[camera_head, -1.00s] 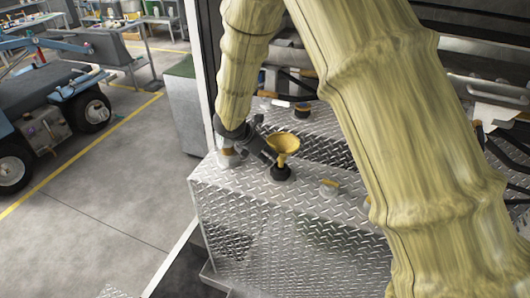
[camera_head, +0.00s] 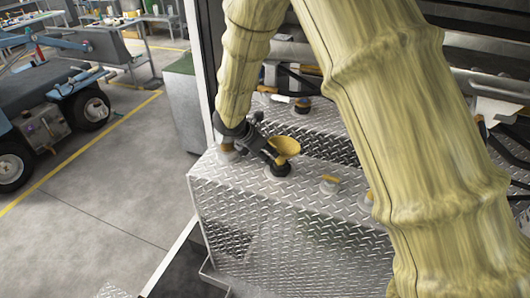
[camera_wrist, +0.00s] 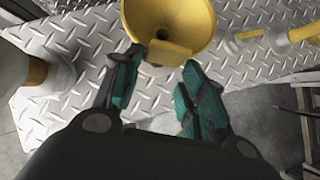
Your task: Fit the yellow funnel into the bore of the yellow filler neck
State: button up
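The yellow funnel (camera_head: 284,147) stands upright over a dark-based filler neck (camera_head: 278,170) on the tread-plate box, its spout low at the neck. My gripper (camera_head: 272,153) is just left of the funnel. In the wrist view, the funnel's bowl (camera_wrist: 168,22) is at the top, and its flat tab (camera_wrist: 168,52) lies at the fingertips. The two teal-padded fingers of my gripper (camera_wrist: 163,62) stand apart, one towards each side of the tab. They look open; contact with the tab is hard to make out. The bowl and tab hide the neck's bore and the spout's seating in the wrist view.
The tread-plate box (camera_head: 300,225) carries other capped necks: a yellow-topped one (camera_head: 330,184) to the right and an orange one (camera_head: 228,152) left beside my wrist. Another stands behind (camera_head: 302,106). My arm covers the right side.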

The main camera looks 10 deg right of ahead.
jog(key=shift+o, duration=0.7)
jog(key=shift+r, duration=0.1)
jog(key=b+v, duration=0.1)
jog(key=v, duration=1.2)
jog(key=shift+d, duration=0.15)
jog(key=shift+d, duration=0.1)
